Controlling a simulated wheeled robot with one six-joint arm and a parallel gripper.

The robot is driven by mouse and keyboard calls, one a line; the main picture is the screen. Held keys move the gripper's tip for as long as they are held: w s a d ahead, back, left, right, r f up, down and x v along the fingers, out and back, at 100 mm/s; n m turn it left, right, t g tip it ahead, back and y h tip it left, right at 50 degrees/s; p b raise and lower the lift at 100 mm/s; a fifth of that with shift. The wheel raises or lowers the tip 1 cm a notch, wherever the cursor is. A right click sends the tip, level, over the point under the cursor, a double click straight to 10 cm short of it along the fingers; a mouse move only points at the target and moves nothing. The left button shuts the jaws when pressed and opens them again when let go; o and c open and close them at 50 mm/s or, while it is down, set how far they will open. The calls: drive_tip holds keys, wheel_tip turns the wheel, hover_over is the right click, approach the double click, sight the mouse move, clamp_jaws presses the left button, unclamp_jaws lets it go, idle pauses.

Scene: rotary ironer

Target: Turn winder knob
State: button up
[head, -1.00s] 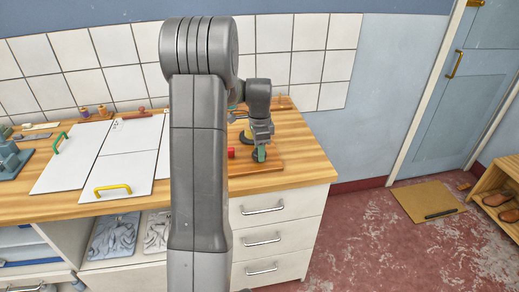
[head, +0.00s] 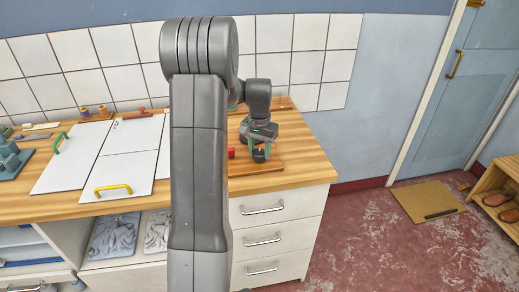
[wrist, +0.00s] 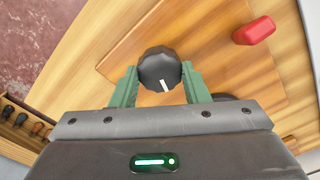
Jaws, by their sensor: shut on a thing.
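The winder knob (wrist: 159,68) is black and faceted with a white pointer line, which in the wrist view points down and slightly right. It sits over a wooden board and also shows small in the head view (head: 259,156). My gripper (wrist: 160,88) has one green finger on each side of the knob and is shut on it. In the head view my gripper (head: 261,149) points down at the counter's right end.
A small red block (wrist: 254,31) is close beside the knob. The wooden board (head: 275,168) lies near the counter's right edge. White panels with a yellow handle (head: 113,190) and a green handle (head: 61,142) lie to the left. Drawers (head: 270,240) are below.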

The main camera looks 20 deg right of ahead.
sight(259, 151)
drive_tip(key=n, duration=0.4)
drive_tip(key=shift+n, duration=1.8)
drive_tip(key=shift+w, duration=0.1)
drive_tip(key=o, duration=1)
drive_tip(key=shift+c, duration=0.2)
wheel_tip(259, 151, up, 14)
drive_tip(key=shift+b, duration=0.4)
drive_tip(key=shift+f, duration=0.1)
